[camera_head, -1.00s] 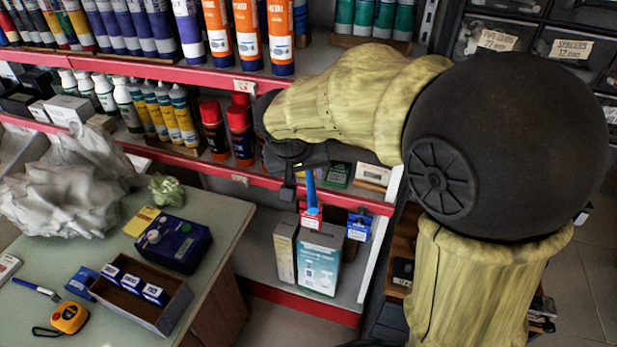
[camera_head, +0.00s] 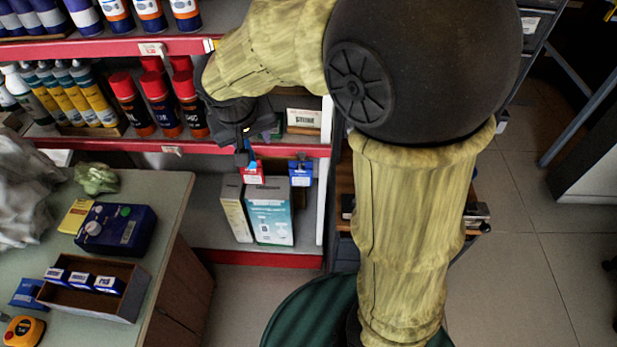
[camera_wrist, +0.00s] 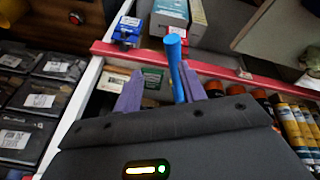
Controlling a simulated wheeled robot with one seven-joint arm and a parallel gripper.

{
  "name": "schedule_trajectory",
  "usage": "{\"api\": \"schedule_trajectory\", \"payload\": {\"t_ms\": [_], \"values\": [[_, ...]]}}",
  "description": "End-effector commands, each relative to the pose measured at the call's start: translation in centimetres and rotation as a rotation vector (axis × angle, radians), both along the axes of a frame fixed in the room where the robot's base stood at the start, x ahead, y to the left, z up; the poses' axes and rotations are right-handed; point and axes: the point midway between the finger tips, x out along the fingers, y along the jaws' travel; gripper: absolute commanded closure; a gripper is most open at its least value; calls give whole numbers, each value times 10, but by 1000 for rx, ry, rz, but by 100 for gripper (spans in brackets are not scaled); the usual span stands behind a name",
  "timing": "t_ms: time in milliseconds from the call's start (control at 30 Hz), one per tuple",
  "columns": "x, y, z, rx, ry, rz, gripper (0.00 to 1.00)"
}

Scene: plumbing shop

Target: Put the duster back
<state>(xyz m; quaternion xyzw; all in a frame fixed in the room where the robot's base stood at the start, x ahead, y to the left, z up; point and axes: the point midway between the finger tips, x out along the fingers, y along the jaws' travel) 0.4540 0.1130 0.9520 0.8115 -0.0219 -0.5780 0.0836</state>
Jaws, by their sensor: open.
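A blue rod-like handle (camera_wrist: 176,68), which I take for the duster, stands out near the red shelf edge in the wrist view. My gripper (camera_wrist: 160,90) is open, with one purple finger on each side of the handle. I cannot tell whether either finger touches it. In the head view my gripper (camera_head: 246,155) is at the shelf's front edge.
Spray cans with red caps (camera_head: 157,100) stand on the shelf left of my gripper. Boxes (camera_head: 270,212) stand on the lower shelf. A counter (camera_head: 165,200) with an open box (camera_head: 125,305) is at left. Floor is clear at right.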

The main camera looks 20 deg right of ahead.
Motion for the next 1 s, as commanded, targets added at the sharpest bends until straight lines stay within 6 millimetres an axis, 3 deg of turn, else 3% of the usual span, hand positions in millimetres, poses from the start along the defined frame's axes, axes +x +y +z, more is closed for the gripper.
{"api": "schedule_trajectory", "payload": {"t_ms": [33,200,400,533,1000], "values": [[-10,-17,-11,15,26,-10,59],[-52,-66,-50,90,90,-28,59],[-99,-105,-80,152,104,-68,59],[-108,-113,-86,159,101,-74,59],[-107,-112,-85,158,102,-70,59]]}}
